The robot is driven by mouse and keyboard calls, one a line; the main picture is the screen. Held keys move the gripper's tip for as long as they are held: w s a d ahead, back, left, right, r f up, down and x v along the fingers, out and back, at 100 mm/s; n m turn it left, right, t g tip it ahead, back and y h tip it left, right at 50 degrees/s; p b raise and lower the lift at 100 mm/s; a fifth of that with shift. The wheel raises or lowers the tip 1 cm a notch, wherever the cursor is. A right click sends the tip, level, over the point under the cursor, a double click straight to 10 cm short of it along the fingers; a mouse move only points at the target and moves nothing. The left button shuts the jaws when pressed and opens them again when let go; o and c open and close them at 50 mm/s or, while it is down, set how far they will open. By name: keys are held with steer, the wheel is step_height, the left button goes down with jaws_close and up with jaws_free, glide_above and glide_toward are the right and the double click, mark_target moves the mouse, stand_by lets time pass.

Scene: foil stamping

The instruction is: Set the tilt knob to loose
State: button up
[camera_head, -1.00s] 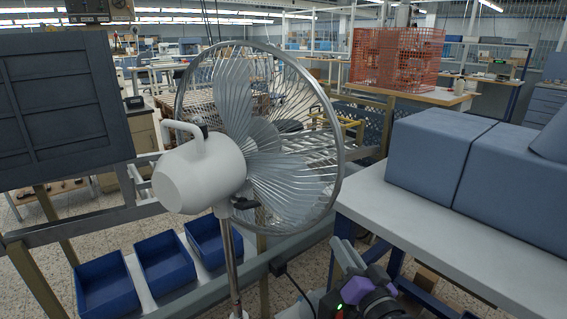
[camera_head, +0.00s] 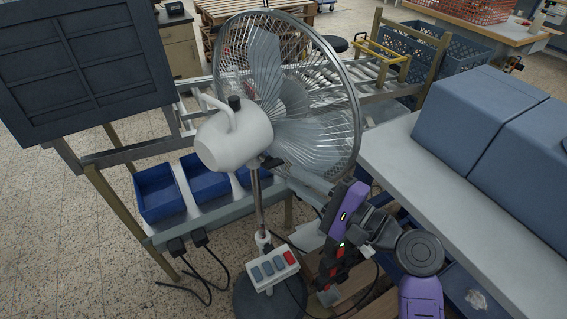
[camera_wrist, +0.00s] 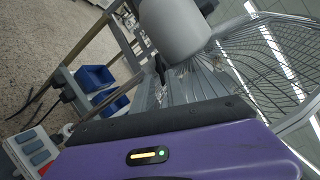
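A white pedestal fan (camera_head: 235,137) with a wire cage stands in the middle of the head view. A dark tilt knob (camera_head: 271,163) shows at its neck, just under the motor housing; its setting cannot be read. Another dark knob (camera_head: 234,102) sits on top of the housing. My gripper (camera_head: 338,225) is to the right of the pole and lower than the neck, apart from the tilt knob. Its fingers are not clear. The wrist view shows the fan housing (camera_wrist: 172,30) and a dark part at its neck (camera_wrist: 160,70), beyond my purple wrist body.
A button box (camera_head: 272,270) is on the pole above the dark base. Blue bins (camera_head: 158,192) and a metal frame are behind the fan. A grey table with blue boxes (camera_head: 478,115) stands close on the right. A dark panel (camera_head: 75,65) is at the left.

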mark_target(276, 166)
steer(key=shift+p+x, duration=0.35)
steer(key=shift+x, duration=2.2)
jaws_close()
